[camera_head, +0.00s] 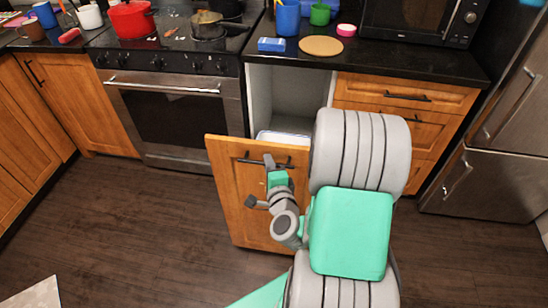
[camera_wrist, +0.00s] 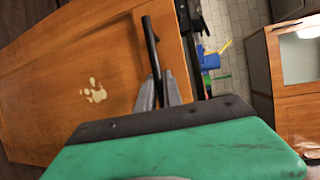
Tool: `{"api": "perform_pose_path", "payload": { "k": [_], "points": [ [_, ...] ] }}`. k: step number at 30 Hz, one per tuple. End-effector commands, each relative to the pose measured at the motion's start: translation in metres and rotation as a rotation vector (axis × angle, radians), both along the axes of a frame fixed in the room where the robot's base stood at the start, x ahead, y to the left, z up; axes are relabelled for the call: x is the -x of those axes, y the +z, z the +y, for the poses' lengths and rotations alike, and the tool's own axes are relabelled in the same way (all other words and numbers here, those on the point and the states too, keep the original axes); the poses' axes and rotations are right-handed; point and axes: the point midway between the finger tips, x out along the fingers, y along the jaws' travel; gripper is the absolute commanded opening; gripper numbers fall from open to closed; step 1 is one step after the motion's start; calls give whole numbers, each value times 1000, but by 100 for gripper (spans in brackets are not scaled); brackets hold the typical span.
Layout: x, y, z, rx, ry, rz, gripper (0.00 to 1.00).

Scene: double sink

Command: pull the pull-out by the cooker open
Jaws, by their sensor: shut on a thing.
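The pull-out (camera_head: 232,208) by the cooker has a wooden front and stands out from the cabinet, with its white inside showing behind it. Its front also fills the left of the wrist view (camera_wrist: 70,75), with a pale splotch on it. The dark bar handle (camera_wrist: 150,45) runs along the front near its top edge. My gripper (camera_wrist: 160,92) is shut on this handle, with a finger on each side of it. In the head view my gripper (camera_head: 270,163) is at the handle, and my arm hides the right part of the pull-out.
The cooker (camera_head: 170,110) with its oven door shut stands to the left. Drawers (camera_head: 405,95) to the right are shut, and a steel fridge (camera_head: 495,150) stands at the far right. The counter above holds cups, a sponge and a microwave. The dark floor in front is clear.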

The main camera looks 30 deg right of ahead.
Motion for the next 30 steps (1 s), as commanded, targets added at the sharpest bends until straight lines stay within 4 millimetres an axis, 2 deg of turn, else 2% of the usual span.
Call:
{"api": "perform_pose_path", "payload": {
  "k": [14,15,17,26,30],
  "points": [
    [3,-1,3,-4,1,3,0],
    [3,-1,3,-4,1,3,14],
    [2,-1,3,-4,0,2,19],
    [3,1,3,-3,0,0,19],
    [10,5,14,-3,10,-1,19]
  ]
}}
